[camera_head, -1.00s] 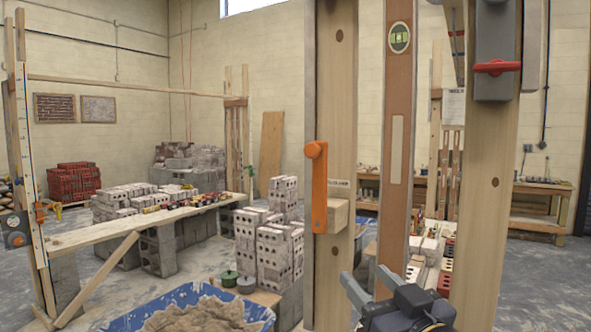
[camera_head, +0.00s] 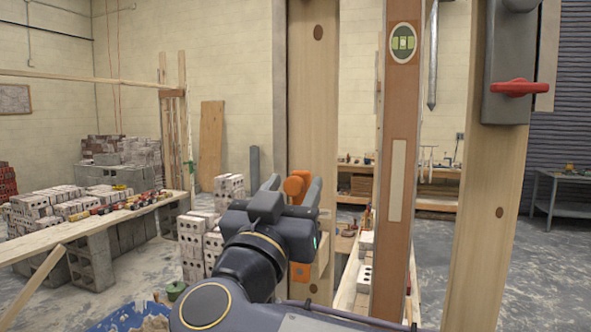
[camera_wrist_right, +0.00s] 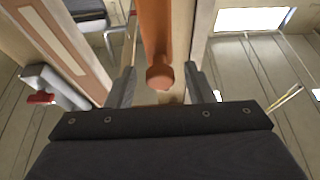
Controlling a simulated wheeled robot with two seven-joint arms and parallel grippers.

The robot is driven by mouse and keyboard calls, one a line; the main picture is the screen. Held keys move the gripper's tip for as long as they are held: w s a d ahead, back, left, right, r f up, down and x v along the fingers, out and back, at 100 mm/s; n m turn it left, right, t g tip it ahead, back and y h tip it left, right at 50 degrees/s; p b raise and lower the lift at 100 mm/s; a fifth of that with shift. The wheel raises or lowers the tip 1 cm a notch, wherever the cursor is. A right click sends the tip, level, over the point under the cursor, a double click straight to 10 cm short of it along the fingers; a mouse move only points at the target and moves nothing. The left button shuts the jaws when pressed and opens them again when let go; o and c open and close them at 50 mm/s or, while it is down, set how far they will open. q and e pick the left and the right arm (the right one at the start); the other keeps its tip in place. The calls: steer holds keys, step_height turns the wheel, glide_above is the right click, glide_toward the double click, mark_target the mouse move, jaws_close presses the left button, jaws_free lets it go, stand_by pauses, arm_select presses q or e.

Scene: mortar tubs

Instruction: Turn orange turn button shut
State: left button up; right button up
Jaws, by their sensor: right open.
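The orange turn button (camera_head: 297,185) is on an upright wooden post (camera_head: 313,100). It stands roughly upright, its rounded knob end at the top and its lower end showing below my gripper beside a small wooden block (camera_head: 324,254). My right gripper (camera_head: 292,188) is open, with one finger on each side of the button's upper part; its body hides the button's middle. In the right wrist view, the orange bar and its knob (camera_wrist_right: 158,75) lie between the open fingers (camera_wrist_right: 160,90), with gaps visible on both sides. My left gripper is not in view.
A brown spirit level (camera_head: 400,130) stands upright right of the post. Farther right, a grey box with a red handle (camera_head: 518,88) is on another post. Brick stacks (camera_head: 200,232) and a plank on blocks are behind left. A blue tub (camera_head: 115,320) is at lower left.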

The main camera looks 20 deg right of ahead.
steer(key=shift+p+x, duration=0.35)
steer(key=shift+x, duration=1.1)
jaws_close()
